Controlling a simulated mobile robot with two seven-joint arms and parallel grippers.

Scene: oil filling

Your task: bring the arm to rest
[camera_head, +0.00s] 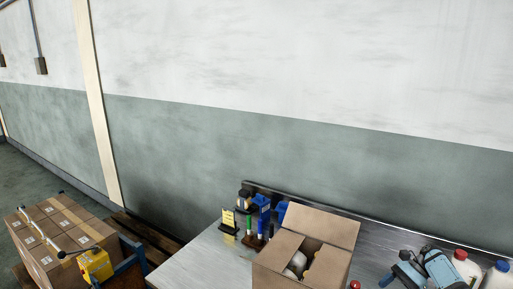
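Neither of my grippers shows in the head view, and I see no part of my arms that I can be sure of. An open cardboard box (277,265) stands on the metal workbench (192,268), with its flaps up and whitish items inside. White containers with a red cap (461,254) and a blue cap (502,266) stand at the right end, cut off by the frame.
A blue and dark item (441,266) lies right of the box. Pens, blue holders and a yellow sign (229,218) stand left of it. Stacked cartons (62,240) with a yellow device (96,264) are at lower left. A wall closes the back.

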